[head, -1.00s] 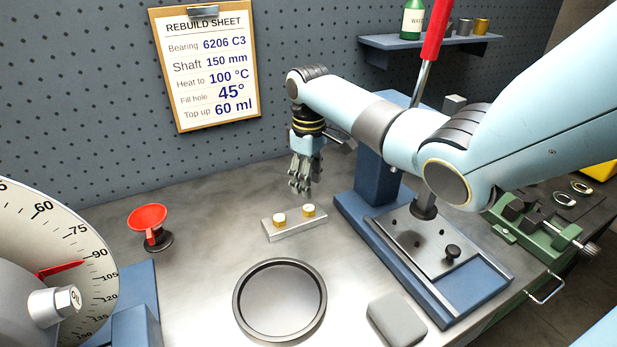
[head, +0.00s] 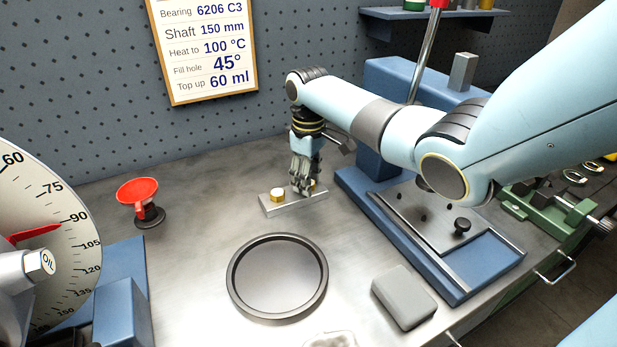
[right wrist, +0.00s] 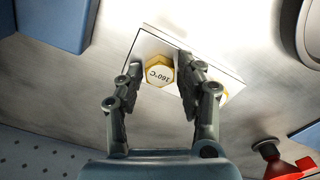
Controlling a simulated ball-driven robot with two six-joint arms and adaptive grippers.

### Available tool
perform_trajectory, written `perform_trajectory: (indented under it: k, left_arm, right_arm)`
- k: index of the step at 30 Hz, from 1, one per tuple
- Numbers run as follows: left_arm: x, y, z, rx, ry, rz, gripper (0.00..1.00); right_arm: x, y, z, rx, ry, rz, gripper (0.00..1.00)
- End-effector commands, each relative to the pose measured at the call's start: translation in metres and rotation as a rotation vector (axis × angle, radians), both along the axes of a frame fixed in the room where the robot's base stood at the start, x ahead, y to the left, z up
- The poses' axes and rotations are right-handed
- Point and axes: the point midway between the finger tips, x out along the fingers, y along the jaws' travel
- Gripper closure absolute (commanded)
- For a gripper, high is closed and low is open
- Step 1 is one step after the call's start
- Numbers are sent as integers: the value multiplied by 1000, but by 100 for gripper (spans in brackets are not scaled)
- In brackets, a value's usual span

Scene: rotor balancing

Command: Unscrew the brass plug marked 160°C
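The brass plug marked 160°C (right wrist: 159,72) sits on a pale metal block (right wrist: 148,42) and shows between my right fingers in the right wrist view. In the head view my right gripper (head: 303,189) is down over the right end of the block (head: 290,208) and mostly hides that plug. In the right wrist view my right gripper (right wrist: 160,66) is open, one finger on each side of the plug; I cannot tell whether either touches it. A second brass plug (head: 277,195) stands at the block's left end and is mostly behind a finger in the wrist view. My left gripper is not in view.
A round dark tray (head: 235,300) lies in front of the block. A red funnel-like cup (head: 138,192) and a large dial (head: 60,245) stand left. A blue press (head: 440,245) stands close on the right, a grey pad (head: 403,297) before it.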

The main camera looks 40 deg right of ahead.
Motion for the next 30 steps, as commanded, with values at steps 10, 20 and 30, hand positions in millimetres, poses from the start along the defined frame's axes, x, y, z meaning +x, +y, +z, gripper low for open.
perform_trajectory:
  k: [10, 20, 30]
  left_arm:
    - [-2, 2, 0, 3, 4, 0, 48]
    - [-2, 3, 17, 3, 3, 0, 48]
    - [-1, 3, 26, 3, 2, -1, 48]
  right_arm:
    - [0, 0, 0, 0, 0, 5, 100]
    - [0, 0, 3, -1, 0, 496, 100]
    - [0, 0, 2, -1, 0, 1127, 100]
